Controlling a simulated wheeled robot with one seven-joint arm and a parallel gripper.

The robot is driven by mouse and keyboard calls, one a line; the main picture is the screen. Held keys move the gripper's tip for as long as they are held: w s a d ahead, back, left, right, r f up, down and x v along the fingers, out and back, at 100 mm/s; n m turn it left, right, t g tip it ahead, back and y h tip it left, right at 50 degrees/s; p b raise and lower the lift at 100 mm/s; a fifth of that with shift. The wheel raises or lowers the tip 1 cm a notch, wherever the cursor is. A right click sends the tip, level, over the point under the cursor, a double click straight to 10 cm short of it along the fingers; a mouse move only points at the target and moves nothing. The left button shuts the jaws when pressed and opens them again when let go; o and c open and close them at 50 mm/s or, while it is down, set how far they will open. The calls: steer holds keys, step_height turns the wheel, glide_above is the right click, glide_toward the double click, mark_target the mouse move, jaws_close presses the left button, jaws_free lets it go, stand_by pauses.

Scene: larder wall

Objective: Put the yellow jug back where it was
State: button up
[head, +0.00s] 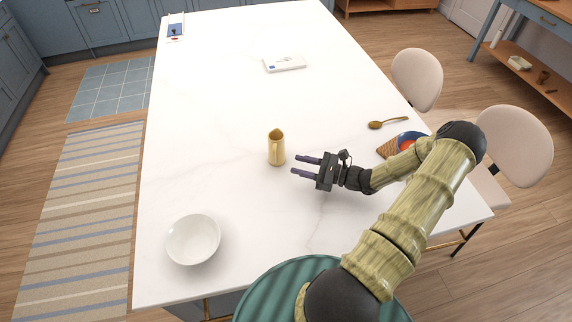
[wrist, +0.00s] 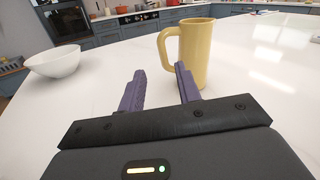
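The yellow jug (head: 276,148) stands upright on the white table, near the middle of its width. In the wrist view the jug (wrist: 196,56) stands just beyond my fingers, with its handle on the left side. My gripper (head: 302,166) is to the right of the jug in the head view, low over the table. Its two purple fingers (wrist: 157,87) are apart with nothing between them. They point towards the jug's handle side and appear not to touch it.
A white bowl (head: 193,240) stands at the near left of the table (head: 215,120). A wooden spoon (head: 388,123) and a plate with a red item (head: 404,142) lie to the right. A white box (head: 284,63) lies farther back. Table around the jug is clear.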

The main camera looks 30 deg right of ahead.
steer(key=shift+v, duration=1.45)
steer(key=shift+a+r+n+g, duration=0.1)
steer(key=shift+a+n+g, duration=0.2)
steer(key=shift+a, duration=0.1)
steer(key=s+a+n+g, duration=0.1)
steer(key=a+n+g, duration=0.1)
steer(key=a, duration=0.1)
steer(key=s+a+n+g, duration=0.1)
steer(key=a+n+g, duration=0.1)
steer(key=a+g, duration=0.1)
steer(key=s+a+r+n+g, duration=0.1)
steer(key=a+n+g, duration=0.2)
steer(key=shift+s+h, duration=0.15)
steer(key=shift+h, duration=0.15)
steer(key=s+a+r+n+h, duration=0.4)
steer(key=r+n+h, duration=0.2)
steer(key=r+n, duration=0.1)
steer(key=s+a+r+n+g+h, duration=0.1)
steer(key=s+a+r+n+h, duration=0.2)
steer(key=r+n+h, duration=0.3)
steer(key=a+n, duration=0.1)
steer(key=n, duration=0.3)
steer(key=shift+s+r+h, duration=0.3)
steer(key=shift+s+r, duration=0.05)
steer(key=shift+r, duration=0.05)
